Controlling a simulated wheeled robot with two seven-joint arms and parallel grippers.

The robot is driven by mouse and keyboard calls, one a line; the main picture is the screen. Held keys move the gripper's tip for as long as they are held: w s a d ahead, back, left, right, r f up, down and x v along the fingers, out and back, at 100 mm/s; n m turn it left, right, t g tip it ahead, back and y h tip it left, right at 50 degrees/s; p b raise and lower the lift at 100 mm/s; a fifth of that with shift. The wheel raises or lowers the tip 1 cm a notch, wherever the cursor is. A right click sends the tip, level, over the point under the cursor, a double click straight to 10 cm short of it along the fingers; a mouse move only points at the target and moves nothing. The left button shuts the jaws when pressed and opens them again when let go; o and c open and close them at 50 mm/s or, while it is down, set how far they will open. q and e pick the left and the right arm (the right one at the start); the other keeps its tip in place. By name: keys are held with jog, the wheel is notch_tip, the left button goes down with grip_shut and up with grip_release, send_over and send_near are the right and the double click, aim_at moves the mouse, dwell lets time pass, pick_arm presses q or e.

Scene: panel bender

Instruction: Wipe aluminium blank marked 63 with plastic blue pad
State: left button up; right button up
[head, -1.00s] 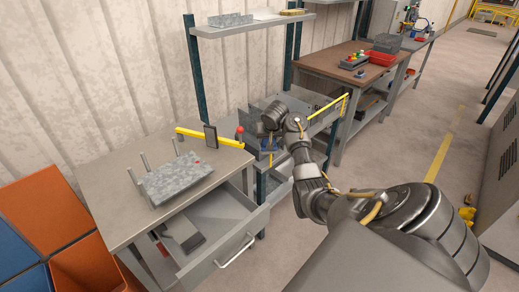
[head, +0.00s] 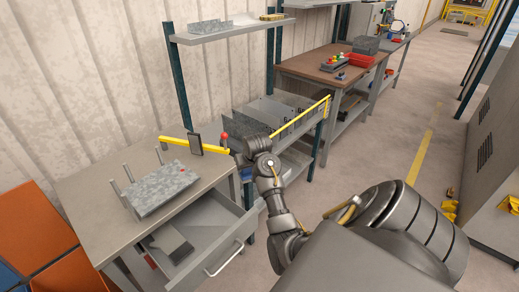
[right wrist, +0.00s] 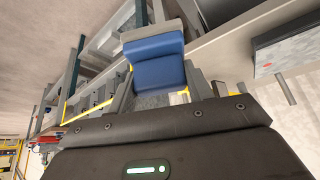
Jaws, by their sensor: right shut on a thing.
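A blue pad (right wrist: 155,60) shows in the right wrist view, held out in front of my right gripper. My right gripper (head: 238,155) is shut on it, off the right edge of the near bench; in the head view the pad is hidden. A speckled grey metal blank (head: 160,189) with a small red spot lies on the bench among upright pegs, left of the gripper and apart from it. Part of it also shows in the right wrist view (right wrist: 285,58). I cannot read any number on it. My left gripper is out of view.
The near bench (head: 90,187) has an open drawer (head: 215,235) at its front. A yellow bar (head: 180,145) with a dark upright block (head: 196,144) stands at its back. Beyond is a rack of grey sheets (head: 262,112). Orange bins (head: 35,225) stand at left.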

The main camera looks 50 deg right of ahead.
jog(key=s+a+f+n+y, duration=0.15)
jog(key=s+a, duration=0.25)
jog(key=a, duration=0.6)
jog(key=s+a+f+n, duration=0.3)
jog(key=s+a, duration=0.1)
jog(key=a, duration=0.6)
jog(key=s+a+r+n+y, duration=0.1)
jog(key=s+a+r, duration=0.3)
jog(key=s+a, duration=0.75)
jog(key=shift+t, duration=0.3)
jog(key=f+b, duration=0.5)
jog(key=shift+w+a+f+b, duration=0.2)
jog(key=shift+f+b, duration=0.1)
